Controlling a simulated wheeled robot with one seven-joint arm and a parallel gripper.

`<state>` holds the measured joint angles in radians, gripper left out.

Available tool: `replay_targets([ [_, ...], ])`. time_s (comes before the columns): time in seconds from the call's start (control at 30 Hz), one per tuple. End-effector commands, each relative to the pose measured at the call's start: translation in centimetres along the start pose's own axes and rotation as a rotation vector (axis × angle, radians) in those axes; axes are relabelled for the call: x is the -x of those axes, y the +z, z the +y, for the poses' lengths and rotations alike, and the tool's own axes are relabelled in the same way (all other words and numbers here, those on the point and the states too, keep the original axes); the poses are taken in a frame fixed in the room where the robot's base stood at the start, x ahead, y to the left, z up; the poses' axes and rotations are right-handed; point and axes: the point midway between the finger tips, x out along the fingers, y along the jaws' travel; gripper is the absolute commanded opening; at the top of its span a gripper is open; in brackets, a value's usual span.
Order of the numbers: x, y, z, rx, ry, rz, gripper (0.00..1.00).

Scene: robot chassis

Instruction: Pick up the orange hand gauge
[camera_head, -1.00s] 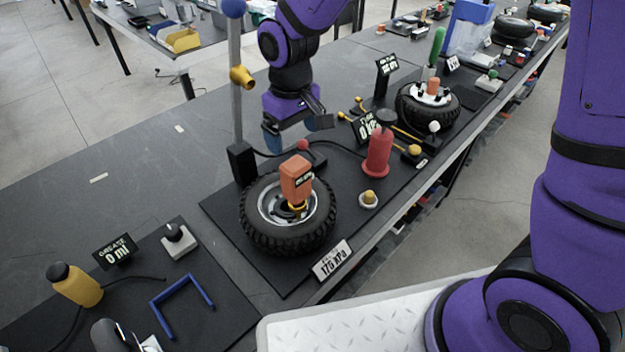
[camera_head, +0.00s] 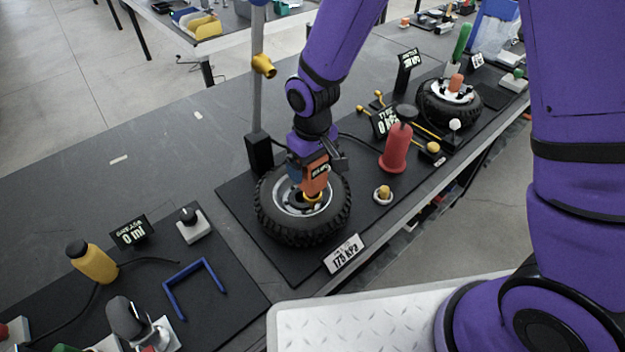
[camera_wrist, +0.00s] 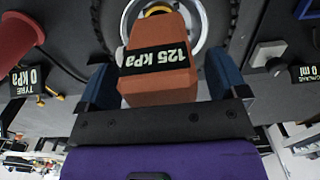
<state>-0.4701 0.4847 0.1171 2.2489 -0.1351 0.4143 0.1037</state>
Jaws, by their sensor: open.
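The orange hand gauge (camera_head: 315,178) stands upright at the middle of a black tyre (camera_head: 272,222) lying flat on the dark mat. In the wrist view its orange body (camera_wrist: 160,88) carries a black display reading 125 kPa. My gripper (camera_head: 306,170) is down at the gauge, behind and around its upper part. In the wrist view the blue fingers of my gripper (camera_wrist: 160,85) stand open on either side of the gauge, with a visible gap at each side. The gauge's lower end at the wheel hub is partly hidden.
A grey post (camera_head: 258,90) with a black base stands just behind the tyre. A red pump-like cylinder (camera_head: 396,150) stands to the right. A 175 kPa sign (camera_head: 343,254) lies in front. A blue U-shaped bar (camera_head: 194,286) lies at left on another mat.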

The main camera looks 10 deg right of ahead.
Motion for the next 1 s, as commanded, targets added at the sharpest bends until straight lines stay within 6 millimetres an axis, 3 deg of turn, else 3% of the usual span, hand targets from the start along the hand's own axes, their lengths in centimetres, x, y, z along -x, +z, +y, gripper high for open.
replay_targets([
  [0.27, -0.23, -0.02, 0.0, 0.0, 0.0, 0.001, 0.92],
  [0.6, -0.21, -0.03, 0.01, 0.0, 0.0, 0.001, 0.13],
  [0.67, -0.19, -0.05, 0.01, 0.0, 0.0, 0.002, 0.03],
  [1.0, 0.19, -0.16, 0.04, 0.0, 0.0, 0.002, 0.02],
])
